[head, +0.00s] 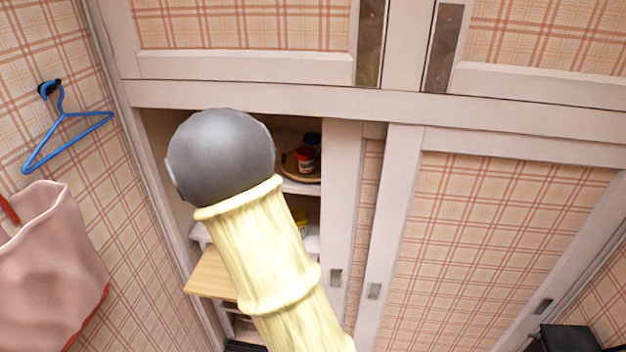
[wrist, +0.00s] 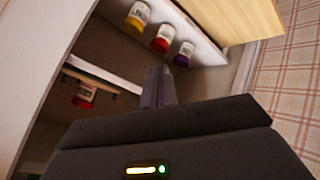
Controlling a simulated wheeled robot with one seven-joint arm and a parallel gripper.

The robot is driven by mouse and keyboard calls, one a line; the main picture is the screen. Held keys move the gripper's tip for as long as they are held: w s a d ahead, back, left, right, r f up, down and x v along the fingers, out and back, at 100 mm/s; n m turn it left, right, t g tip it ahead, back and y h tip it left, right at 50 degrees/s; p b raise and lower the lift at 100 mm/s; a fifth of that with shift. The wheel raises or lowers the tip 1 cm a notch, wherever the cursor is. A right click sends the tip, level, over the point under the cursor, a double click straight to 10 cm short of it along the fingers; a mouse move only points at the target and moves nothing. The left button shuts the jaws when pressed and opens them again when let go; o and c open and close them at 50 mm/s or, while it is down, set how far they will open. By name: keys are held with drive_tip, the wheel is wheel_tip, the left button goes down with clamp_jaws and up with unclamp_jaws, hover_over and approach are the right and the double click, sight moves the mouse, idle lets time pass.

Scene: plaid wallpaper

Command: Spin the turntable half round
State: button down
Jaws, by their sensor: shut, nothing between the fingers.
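The turntable (head: 290,167) is a round wooden tray on the upper shelf inside the open left part of the cupboard. A red jar with a white label (head: 305,160) and a dark jar (head: 312,140) stand on it. My arm hides its left side in the head view. The wrist view is roughly upside down; the turntable's edge (wrist: 88,81) shows at the left there, with a red-lidded jar (wrist: 84,96) on it. My gripper (wrist: 158,78) is shut and empty, apart from the turntable in that view. My arm hides the gripper in the head view.
Yellow, red (wrist: 161,39) and purple (wrist: 184,53) lidded jars stand on the shelf below. A wooden board (head: 212,275) sticks out lower down. A sliding door (head: 342,200) bounds the opening on the right. A blue hanger (head: 65,125) and pink bag (head: 50,250) hang on the left wall.

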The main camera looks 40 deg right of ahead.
drive_tip(key=s+a+r+m+g+y, duration=0.1)
drive_tip(key=s+a+g+y, duration=0.1)
drive_tip(key=s+a, duration=0.3)
drive_tip(key=s+a+r+g+y, duration=0.2)
drive_tip(key=s+a, duration=0.3)
drive_tip(key=s, duration=0.7)
drive_tip(key=shift+s+a+m+g+y, duration=0.15)
drive_tip(key=shift+a+m+g+y, duration=0.25)
drive_tip(key=shift+g+y, duration=0.35)
drive_tip(key=shift+r, duration=0.1)
